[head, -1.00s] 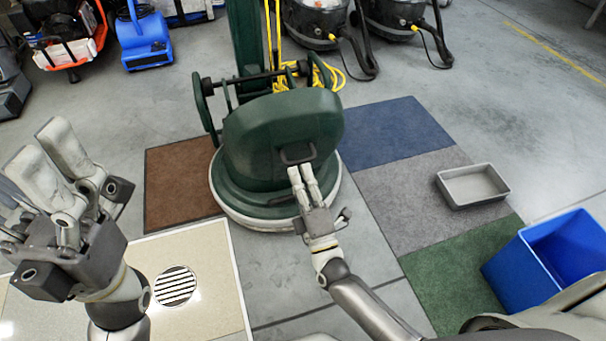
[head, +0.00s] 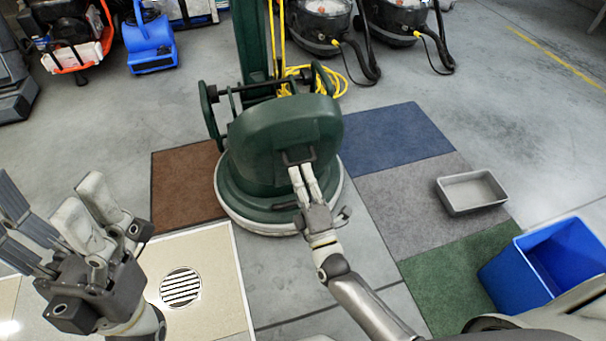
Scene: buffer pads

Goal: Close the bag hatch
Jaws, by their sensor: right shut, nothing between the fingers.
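The green floor machine (head: 262,140) stands in the middle of the head view on a round base with a pale rim. Its rounded green hatch cover (head: 320,128) faces me, with a small dark handle (head: 299,155) low on it. My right gripper (head: 299,172) is shut, with its fingertips at or just below the handle; I cannot tell whether they touch it. Nothing shows between its fingers. My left gripper (head: 52,205) is at the lower left with its fingers spread apart and empty, far from the machine.
A grey tray (head: 472,192) and a blue bin (head: 545,262) are to the right. Blue, grey and green mats lie right of the machine, a brown mat (head: 187,184) left. Yellow cord (head: 335,80) and vacuums are behind. A floor drain (head: 180,288) is at lower left.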

